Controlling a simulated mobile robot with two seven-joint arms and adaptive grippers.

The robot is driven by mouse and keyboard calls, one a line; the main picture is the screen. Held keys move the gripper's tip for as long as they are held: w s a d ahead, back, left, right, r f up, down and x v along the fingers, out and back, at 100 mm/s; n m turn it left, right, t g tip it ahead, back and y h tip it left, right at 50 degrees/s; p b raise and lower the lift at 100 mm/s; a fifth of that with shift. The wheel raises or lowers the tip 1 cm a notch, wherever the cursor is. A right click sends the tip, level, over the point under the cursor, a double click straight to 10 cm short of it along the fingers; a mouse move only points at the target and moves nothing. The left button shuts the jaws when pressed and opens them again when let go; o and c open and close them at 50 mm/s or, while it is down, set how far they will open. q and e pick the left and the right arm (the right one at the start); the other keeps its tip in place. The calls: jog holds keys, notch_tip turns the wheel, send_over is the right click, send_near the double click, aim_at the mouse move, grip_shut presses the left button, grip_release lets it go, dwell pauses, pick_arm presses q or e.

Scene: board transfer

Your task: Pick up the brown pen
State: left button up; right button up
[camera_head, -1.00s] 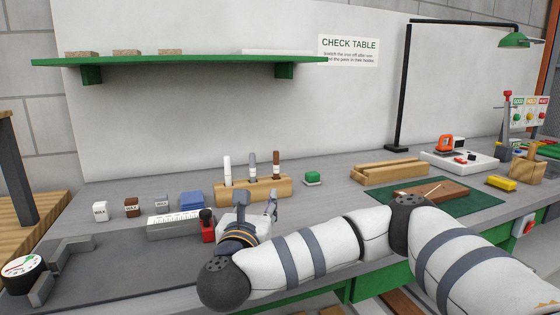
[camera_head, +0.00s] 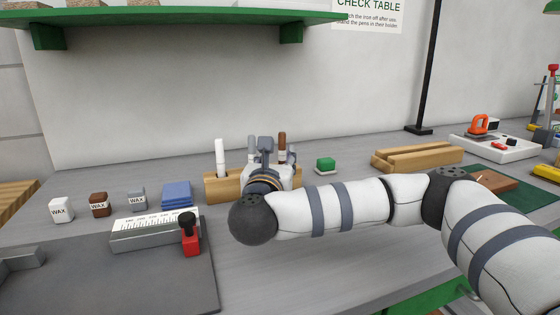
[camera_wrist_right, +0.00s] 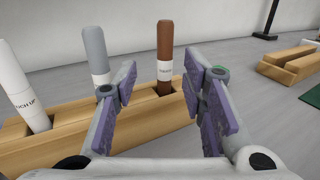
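The brown pen (camera_head: 282,146) stands upright in a slot of the wooden pen holder (camera_head: 222,187), at its right end. In the right wrist view the brown pen (camera_wrist_right: 165,60) shows between the two fingers, a little beyond the tips, and looks untouched. My right gripper (camera_wrist_right: 160,82) is open and empty, in front of the holder. In the head view my right gripper (camera_head: 268,150) hides part of the holder and the grey pen. The grey pen (camera_wrist_right: 96,52) stands just left of the left finger. The white pen (camera_wrist_right: 20,85) leans at the far left. My left gripper is not in view.

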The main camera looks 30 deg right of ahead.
aim_at(282, 152)
jog(key=x, duration=0.5)
jog(key=shift+s+d+f, duration=0.1)
jog(key=shift+d, duration=0.25)
grip_shut()
notch_tip(282, 152, up, 10)
jog(key=shift+r, duration=0.1)
